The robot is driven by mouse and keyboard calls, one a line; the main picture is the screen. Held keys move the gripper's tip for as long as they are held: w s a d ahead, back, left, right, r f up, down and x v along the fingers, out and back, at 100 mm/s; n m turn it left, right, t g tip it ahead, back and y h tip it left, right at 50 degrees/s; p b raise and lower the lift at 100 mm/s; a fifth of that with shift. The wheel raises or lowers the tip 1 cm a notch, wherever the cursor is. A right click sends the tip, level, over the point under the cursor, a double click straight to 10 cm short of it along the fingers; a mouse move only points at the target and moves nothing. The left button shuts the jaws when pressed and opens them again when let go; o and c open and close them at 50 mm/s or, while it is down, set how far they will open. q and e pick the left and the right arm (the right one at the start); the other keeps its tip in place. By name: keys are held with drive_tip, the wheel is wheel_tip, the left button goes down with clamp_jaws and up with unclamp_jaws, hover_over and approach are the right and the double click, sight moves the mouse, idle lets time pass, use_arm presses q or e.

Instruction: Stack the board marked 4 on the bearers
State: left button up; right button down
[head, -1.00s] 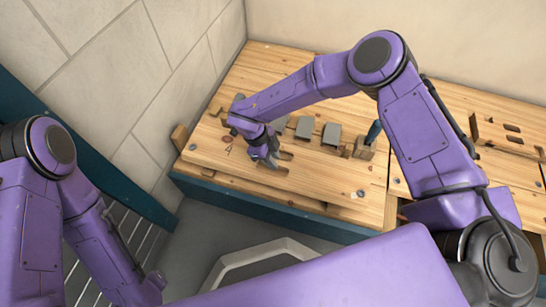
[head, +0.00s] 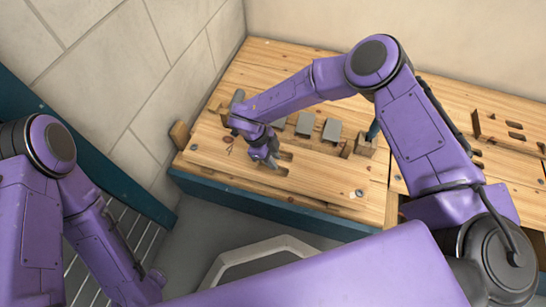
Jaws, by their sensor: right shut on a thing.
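My right gripper (head: 270,163) is low over the left part of the wooden workbench (head: 330,188), near its front edge. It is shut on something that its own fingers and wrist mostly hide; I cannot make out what. Small brown wooden pieces or slots (head: 286,156) show just right of the fingers. I cannot read a number 4 on anything, and I cannot tell which pieces are the boards or the bearers. My left arm comes in at the left, away from the bench; its gripper is not in view.
Two grey blocks (head: 331,131) (head: 305,124) stand behind the gripper. A wooden block (head: 365,146) and a blue-handled tool (head: 373,131) are to their right, partly behind my right arm. A wooden rack (head: 505,138) is at far right. The bench front is mostly clear.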

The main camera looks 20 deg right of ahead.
drive_tip(key=shift+f, duration=0.4)
idle(0.3)
drive_tip(key=shift+f, duration=0.15)
drive_tip(key=c, duration=0.9)
unclamp_jaws()
drive_tip(key=p+v, duration=0.3)
drive_tip(key=v, duration=0.7)
drive_tip(key=shift+a+r+p, duration=0.1)
drive_tip(key=shift+r+p, duration=0.2)
drive_tip(key=shift+p, duration=0.1)
